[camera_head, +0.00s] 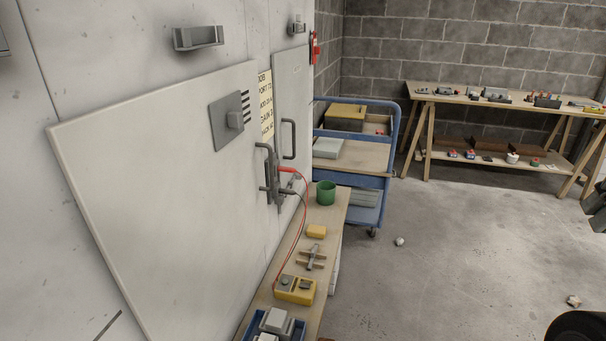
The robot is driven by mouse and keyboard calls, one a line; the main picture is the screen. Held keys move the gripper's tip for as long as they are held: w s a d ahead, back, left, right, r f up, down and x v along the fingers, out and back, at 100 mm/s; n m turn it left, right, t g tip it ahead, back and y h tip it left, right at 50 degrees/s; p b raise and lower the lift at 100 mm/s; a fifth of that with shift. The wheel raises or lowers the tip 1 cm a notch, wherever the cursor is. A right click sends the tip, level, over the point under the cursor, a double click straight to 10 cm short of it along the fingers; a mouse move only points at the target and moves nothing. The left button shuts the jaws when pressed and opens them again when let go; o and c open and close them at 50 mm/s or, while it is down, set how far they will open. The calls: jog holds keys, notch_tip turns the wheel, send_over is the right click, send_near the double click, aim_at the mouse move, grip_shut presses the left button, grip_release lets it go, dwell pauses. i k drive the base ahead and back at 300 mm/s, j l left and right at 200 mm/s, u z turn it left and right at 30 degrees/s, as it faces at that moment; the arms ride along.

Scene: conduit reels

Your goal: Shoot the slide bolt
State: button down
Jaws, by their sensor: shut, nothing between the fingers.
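I cannot pick out the slide bolt for certain. Dark grey hardware (279,196) sits at the edge of the large tilted-looking pale door panel (150,190), beside a dark bar handle (268,165); it is small, and its bolt position cannot be told. A second handle (288,138) is on the narrower panel behind. A dark part at the right edge, which looks like my gripper (597,207), is cut off by the frame. It is shut and empty, far from the panels.
A blue cart (386,152) and a wooden table (420,96) stand behind. Small debris (399,242) lies on the mostly clear floor.

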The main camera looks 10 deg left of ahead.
aim_at(297, 175)
jog(key=i+l+u, duration=0.15)
jog(key=u, duration=0.2)
jog(key=i+l+u, duration=0.1)
jog(key=l+u, duration=0.25)
jog(key=i+l+u, duration=0.1)
jog(key=l+u, duration=0.2)
